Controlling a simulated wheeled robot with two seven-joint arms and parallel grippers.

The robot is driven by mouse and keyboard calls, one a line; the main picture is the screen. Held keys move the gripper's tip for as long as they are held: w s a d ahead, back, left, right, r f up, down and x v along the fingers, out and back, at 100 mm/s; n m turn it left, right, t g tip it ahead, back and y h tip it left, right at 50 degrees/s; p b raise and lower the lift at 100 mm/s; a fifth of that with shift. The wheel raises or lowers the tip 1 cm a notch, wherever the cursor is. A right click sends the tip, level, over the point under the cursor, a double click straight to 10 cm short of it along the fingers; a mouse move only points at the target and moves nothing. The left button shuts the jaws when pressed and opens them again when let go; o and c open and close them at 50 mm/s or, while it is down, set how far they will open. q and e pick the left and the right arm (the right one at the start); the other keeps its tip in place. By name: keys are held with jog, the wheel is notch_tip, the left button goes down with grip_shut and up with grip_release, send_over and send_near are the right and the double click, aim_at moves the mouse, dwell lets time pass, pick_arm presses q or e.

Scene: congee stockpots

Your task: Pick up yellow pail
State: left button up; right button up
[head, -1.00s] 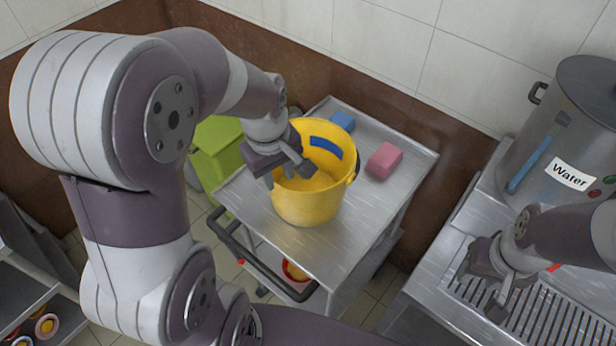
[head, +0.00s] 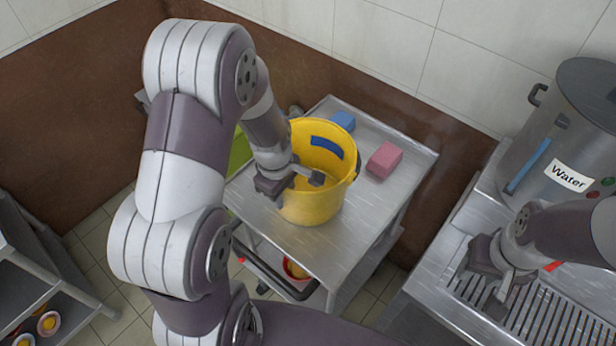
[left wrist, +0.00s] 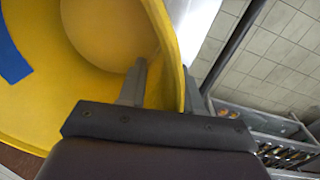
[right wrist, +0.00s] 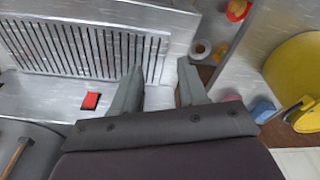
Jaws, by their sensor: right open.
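The yellow pail (head: 315,200) stands upright on the steel cart, with a blue patch inside its far wall. My left gripper (head: 290,180) is at the pail's left front rim. In the left wrist view, the pail's wall (left wrist: 163,40) passes between the spread fingers (left wrist: 163,82), one inside the pail and one outside. The inner finger stands clear of the wall; whether the outer one touches it I cannot tell. My right gripper (head: 490,275) is open and empty over the steel counter at the right. The pail also shows in the right wrist view (right wrist: 292,70).
The steel cart (head: 375,205) also carries a pink block (head: 384,160) and a blue block (head: 343,121) behind the pail. A pot labelled Water (head: 560,130) stands on the counter at right. A green bin (head: 240,153) is partly hidden behind my left arm.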

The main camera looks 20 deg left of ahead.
pick_arm(q)
grip_shut()
dwell(1.4)
